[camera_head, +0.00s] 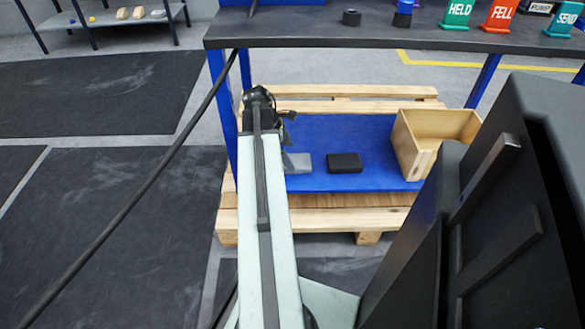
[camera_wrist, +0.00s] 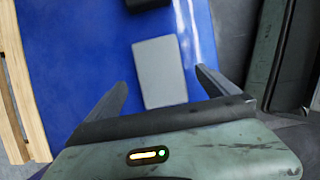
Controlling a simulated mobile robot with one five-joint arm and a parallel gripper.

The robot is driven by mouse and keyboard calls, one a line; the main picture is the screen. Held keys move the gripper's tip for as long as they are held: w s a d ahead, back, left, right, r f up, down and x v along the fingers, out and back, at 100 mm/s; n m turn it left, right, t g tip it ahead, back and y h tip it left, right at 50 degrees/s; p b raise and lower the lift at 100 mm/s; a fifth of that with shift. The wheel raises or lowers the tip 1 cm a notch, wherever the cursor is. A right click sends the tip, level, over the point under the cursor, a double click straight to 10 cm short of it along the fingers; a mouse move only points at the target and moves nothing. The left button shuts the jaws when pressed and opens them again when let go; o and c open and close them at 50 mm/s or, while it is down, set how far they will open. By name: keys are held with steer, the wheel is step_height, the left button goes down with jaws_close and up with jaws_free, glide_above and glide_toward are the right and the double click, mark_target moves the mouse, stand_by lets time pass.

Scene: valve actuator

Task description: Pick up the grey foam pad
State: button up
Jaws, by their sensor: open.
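The grey foam pad (camera_head: 298,163) lies flat on a blue mat (camera_head: 378,137) on the wooden pallet, just right of my arm in the head view. In the wrist view the pad (camera_wrist: 160,72) is a light grey rectangle, slightly tilted. My gripper (camera_wrist: 160,90) is open, one finger left of the pad's near end and the other right of it. Nothing is between the jaws that I can see held; whether the fingers are at the pad's height is unclear. In the head view my gripper is mostly hidden behind my arm.
A black block (camera_head: 344,163) lies right of the pad; it also shows at the top of the wrist view (camera_wrist: 146,3). An open wooden box (camera_head: 432,138) stands at the mat's right. A dark tabletop (camera_head: 300,32) on blue legs overhangs the pallet's far side.

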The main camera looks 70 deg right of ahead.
mark_target(293, 161)
steer(key=b+x, duration=0.2)
steer(key=x, duration=0.1)
steer(key=shift+s+f, duration=0.1)
steer(key=shift+f, duration=0.3)
steer(key=shift+r, duration=0.15)
steer(key=c, duration=1.4)
steer(key=shift+c, duration=0.2)
